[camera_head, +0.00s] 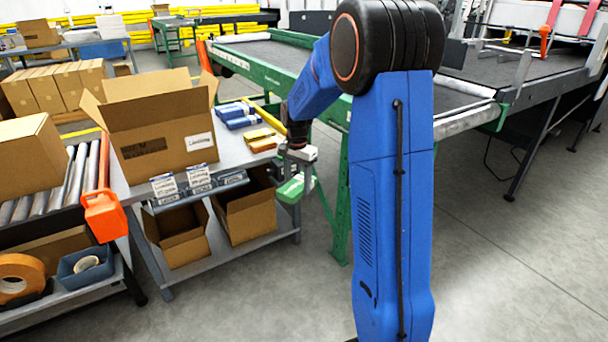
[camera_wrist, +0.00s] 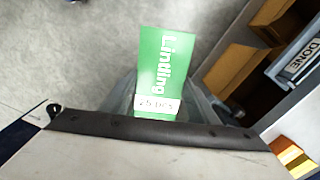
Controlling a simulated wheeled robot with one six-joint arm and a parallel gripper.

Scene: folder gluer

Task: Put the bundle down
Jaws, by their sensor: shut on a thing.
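A green bundle (camera_head: 291,189) is held in my gripper (camera_head: 306,182), beside the right end of the grey packing bench (camera_head: 228,160). In the wrist view the bundle (camera_wrist: 166,62) shows a green face with white lettering and a small white label reading 25 pcs. It sticks out beyond my gripper's fingers, which are partly hidden by the wrist housing. Floor shows behind it in that view. On the bench lie a blue bundle stack (camera_head: 236,114) and a yellow bundle stack (camera_head: 262,138).
An open cardboard box (camera_head: 158,130) stands on the bench, with small label holders (camera_head: 198,182) along the front edge. Open cartons (camera_head: 248,212) sit on the shelf below. A green-framed conveyor (camera_head: 262,62) runs behind. A roller track (camera_head: 75,180) lies left. Floor at right is clear.

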